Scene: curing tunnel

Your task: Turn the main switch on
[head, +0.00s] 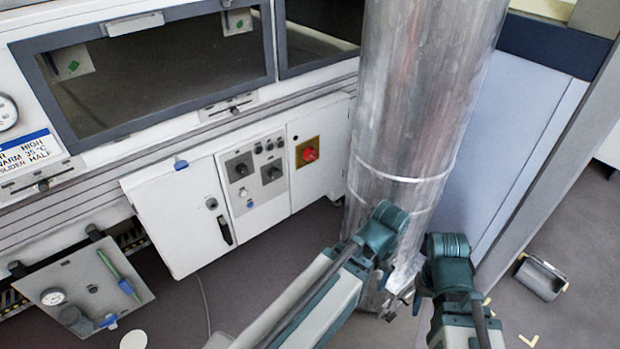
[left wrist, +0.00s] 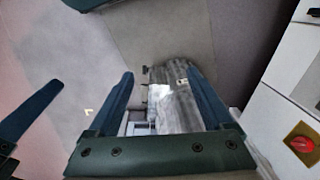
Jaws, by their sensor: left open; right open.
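The main switch (head: 308,151) is a red rotary knob on a yellow plate, on the white cabinet front left of the big metal duct. It also shows at the lower right of the left wrist view (left wrist: 302,144). I cannot tell its position setting. My left gripper (left wrist: 158,73) is open, its two dark fingers apart and not on the switch, which lies off to their right. In the head view my right gripper (head: 398,298) is low in front of the duct, partly hidden by my arm links, away from the switch.
The thick metal duct (head: 420,90) stands right of the switch, close to my arms. A grey control panel (head: 255,175) and a white cabinet door (head: 178,220) with a black handle are left of it. A metal cylinder (head: 541,277) lies on the floor at right.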

